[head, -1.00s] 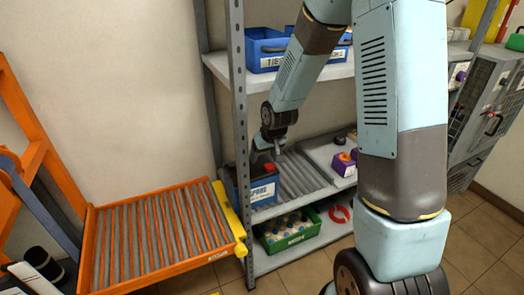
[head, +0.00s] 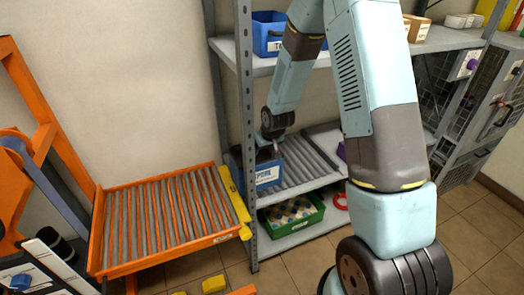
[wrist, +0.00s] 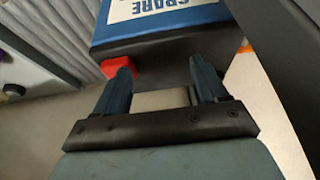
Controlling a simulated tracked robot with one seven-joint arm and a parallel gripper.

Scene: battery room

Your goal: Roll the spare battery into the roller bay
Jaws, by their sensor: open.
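The spare battery (head: 266,177) is a blue box with a white label, standing on the middle shelf at the left end of a bed of grey rollers (head: 300,165). In the wrist view its blue side (wrist: 165,28), dark top and red cap (wrist: 117,65) show upside down. My gripper (wrist: 163,80) is open with its two fingers at the battery's dark top; the left finger is beside the red cap. I cannot tell whether they touch. An orange-framed roller tray (head: 168,266) lies left of the shelf post.
A yellow bar (head: 235,202) runs along the tray's right edge, close to the grey shelf post (head: 246,130). A green crate (head: 292,214) stands on the shelf below, beside a red ring (head: 340,201). A blue bin (head: 270,33) sits above.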

